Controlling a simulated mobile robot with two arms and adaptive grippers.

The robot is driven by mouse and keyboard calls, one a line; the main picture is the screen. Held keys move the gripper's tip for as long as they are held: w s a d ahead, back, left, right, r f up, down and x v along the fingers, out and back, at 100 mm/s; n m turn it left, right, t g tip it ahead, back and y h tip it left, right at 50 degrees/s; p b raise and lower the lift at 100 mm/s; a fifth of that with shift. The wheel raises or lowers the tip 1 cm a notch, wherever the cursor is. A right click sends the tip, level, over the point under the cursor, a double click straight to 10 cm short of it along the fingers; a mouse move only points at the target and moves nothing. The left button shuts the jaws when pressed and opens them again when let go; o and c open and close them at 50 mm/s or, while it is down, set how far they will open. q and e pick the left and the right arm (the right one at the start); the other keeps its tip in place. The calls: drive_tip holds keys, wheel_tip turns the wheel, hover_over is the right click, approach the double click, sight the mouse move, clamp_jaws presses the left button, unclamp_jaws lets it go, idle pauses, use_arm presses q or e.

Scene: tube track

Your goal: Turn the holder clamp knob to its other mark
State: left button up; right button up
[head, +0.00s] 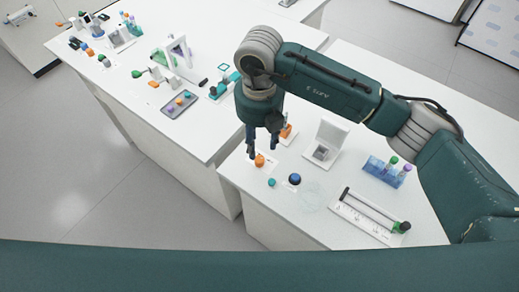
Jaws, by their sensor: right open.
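My right gripper (263,149) points down over the front end of the right-hand white table. It is open, with its dark fingers apart. A small orange knob (260,160) sits just below the fingertips on a pale plate. It looks to be between or right under the fingers, and I cannot tell if they touch it. Which knob is the holder clamp knob, and its marks, are too small to tell. A blue and dark round knob (294,179) and a small teal piece (271,182) are nearby. My left gripper is not in view.
A white box with a raised lid (328,142), a blue rack of capped tubes (386,171) and a white tray with a dark rod (369,217) stand to the right. An orange piece (287,130) is close behind the gripper. The left table (172,130) holds a grey tray (178,106).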

sight(259, 160)
drive_tip(key=f+p, duration=0.1)
drive_tip(key=f, duration=0.4)
drive_tip(key=shift+s+p, duration=0.2)
drive_tip(key=shift+p, duration=0.2)
wheel_tip(259, 160, down, 4)
drive_tip(key=shift+w+r+p, duration=0.15)
drive_tip(key=shift+p, duration=0.25)
drive_tip(key=shift+w, duration=0.1)
drive_tip(key=shift+c, duration=1.2)
drive_tip(key=c, duration=0.4)
clamp_jaws()
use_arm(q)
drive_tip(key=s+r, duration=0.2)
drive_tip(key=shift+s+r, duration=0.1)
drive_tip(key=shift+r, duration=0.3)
